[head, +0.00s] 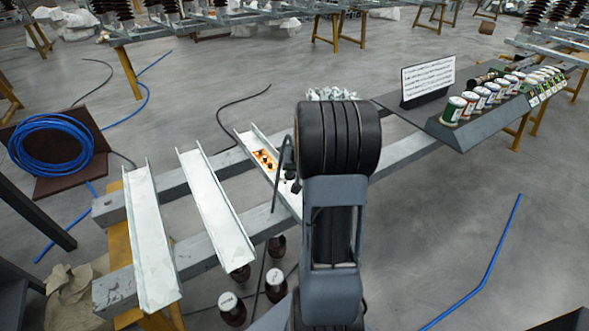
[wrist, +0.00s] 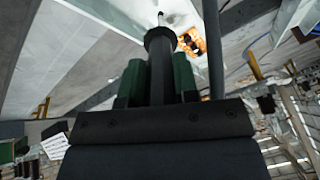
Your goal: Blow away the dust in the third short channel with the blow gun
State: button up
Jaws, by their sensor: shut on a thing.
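Three pale short channels lie side by side across two grey beams in the head view: the first (head: 150,235) at left, the second (head: 215,205) in the middle, the third (head: 250,142) at right, partly hidden by my arm. In the wrist view my gripper (wrist: 159,78) has its green-padded fingers shut on the dark body of the blow gun (wrist: 160,50). Its thin nozzle points away from me, over a pale channel surface. A dark bent part by my arm in the head view may belong to the blow gun. Dust cannot be made out.
A dark stand with several cans (head: 475,105) and a white sign (head: 428,78) is at right. A coiled blue hose (head: 58,145) lies at left. Dark insulators (head: 232,308) stand below the beams.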

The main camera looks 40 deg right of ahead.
jog(key=shift+f+b, duration=0.4)
jog(key=shift+b, duration=0.05)
jog(key=shift+w, duration=0.35)
jog(key=shift+w+d+r, duration=0.1)
jog(key=shift+w+d, duration=0.05)
jog(key=shift+w, duration=0.35)
jog(key=shift+w+p, duration=0.15)
jog(key=shift+p, duration=0.15)
jog(key=shift+w, duration=0.3)
jog(key=shift+w+d, duration=0.15)
jog(key=shift+w, duration=0.55)
dwell(0.4)
